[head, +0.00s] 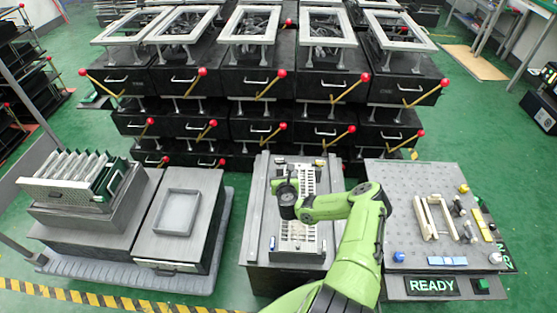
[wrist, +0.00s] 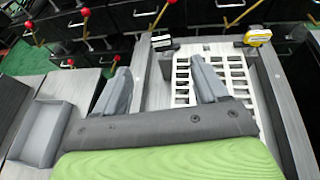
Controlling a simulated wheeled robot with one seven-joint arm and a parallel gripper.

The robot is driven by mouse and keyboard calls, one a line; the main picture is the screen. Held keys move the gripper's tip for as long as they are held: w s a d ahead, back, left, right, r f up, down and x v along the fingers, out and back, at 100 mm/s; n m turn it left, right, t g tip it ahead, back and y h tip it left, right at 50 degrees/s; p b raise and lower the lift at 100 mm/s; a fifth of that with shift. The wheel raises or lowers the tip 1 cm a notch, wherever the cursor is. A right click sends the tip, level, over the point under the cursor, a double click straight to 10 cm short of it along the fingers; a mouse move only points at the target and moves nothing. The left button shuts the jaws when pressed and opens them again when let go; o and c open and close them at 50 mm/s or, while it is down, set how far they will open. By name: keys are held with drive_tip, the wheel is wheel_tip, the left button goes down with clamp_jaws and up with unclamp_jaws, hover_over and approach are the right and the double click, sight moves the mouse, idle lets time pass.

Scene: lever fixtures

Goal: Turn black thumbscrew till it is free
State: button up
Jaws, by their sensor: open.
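A small black piece (wrist: 162,41), which may be the black thumbscrew, sits at the far left corner of the white slotted plate (wrist: 182,85) in the wrist view. It is too small to be sure. A similar dark piece (head: 281,162) shows at the far end of the middle bench in the head view. My gripper (wrist: 160,66) is open and empty, its two grey fingers spread wide. In the head view my gripper (head: 286,187) hides part of the fixture's left side.
A yellow piece (wrist: 258,36) sits at the plate's far right corner. A grey tray (head: 178,212) lies on the left bench. A perforated table (head: 400,185) with loose parts stands at right. Black drawer units with red-knobbed levers (head: 333,88) rise behind the bench.

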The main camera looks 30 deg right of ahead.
sight(279, 159)
drive_tip(key=b+x, duration=0.2)
drive_tip(key=x, duration=0.2)
drive_tip(key=b+x, duration=0.2)
drive_tip(key=x, duration=0.2)
drive_tip(key=b+x, duration=0.2)
drive_tip(key=x, duration=0.3)
drive_tip(key=shift+f, duration=0.3)
drive_tip(key=shift+w+d+b, duration=0.3)
drive_tip(key=shift+w+b, duration=0.05)
drive_tip(key=shift+w, duration=0.15)
drive_tip(key=c, duration=1)
drive_tip(key=shift+o, duration=0.2)
